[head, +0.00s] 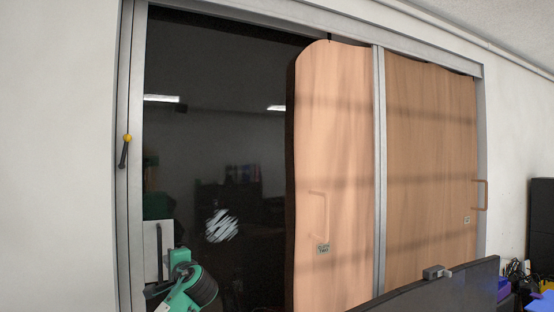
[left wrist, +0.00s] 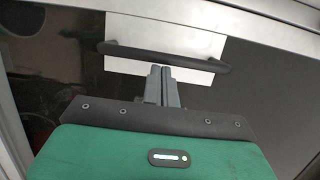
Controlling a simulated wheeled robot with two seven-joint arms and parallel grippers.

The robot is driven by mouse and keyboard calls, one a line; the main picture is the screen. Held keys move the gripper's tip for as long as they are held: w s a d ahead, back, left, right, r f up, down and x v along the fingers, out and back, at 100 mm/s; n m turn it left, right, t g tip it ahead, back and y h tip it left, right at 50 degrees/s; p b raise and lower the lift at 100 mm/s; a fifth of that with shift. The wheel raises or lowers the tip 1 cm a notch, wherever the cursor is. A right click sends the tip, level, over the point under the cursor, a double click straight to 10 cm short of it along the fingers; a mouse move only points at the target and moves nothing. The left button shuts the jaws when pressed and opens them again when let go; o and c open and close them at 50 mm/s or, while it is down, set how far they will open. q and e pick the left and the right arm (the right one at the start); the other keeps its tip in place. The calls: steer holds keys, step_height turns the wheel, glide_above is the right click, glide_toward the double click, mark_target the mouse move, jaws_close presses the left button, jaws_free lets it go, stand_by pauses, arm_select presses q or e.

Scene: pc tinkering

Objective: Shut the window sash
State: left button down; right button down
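The window is a large sliding unit in a grey metal frame, with a dark reflective glass pane (head: 225,130) on its left side. A white plate with a dark bar handle (head: 159,250) shows low at the left of the glass. The handle (left wrist: 170,57) also crosses the left wrist view in front of the white plate (left wrist: 185,35). My left gripper (left wrist: 161,72) has its fingers together at the middle of the bar; whether they touch it is unclear. In the head view my left arm is low at the left, and its fingertips cannot be made out. My right gripper is out of view.
Two wooden panels with handles, a front one (head: 335,150) and a rear one (head: 430,160), fill the right side. A dark monitor (head: 440,290) stands low at the right. A yellow-knobbed lever (head: 125,148) hangs on the left frame.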

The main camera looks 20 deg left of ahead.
arm_select(q)
steer(key=shift+r, duration=0.1)
steer(key=v, duration=0.7)
steer(key=shift+p, duration=0.4)
steer(key=shift+d, duration=0.2)
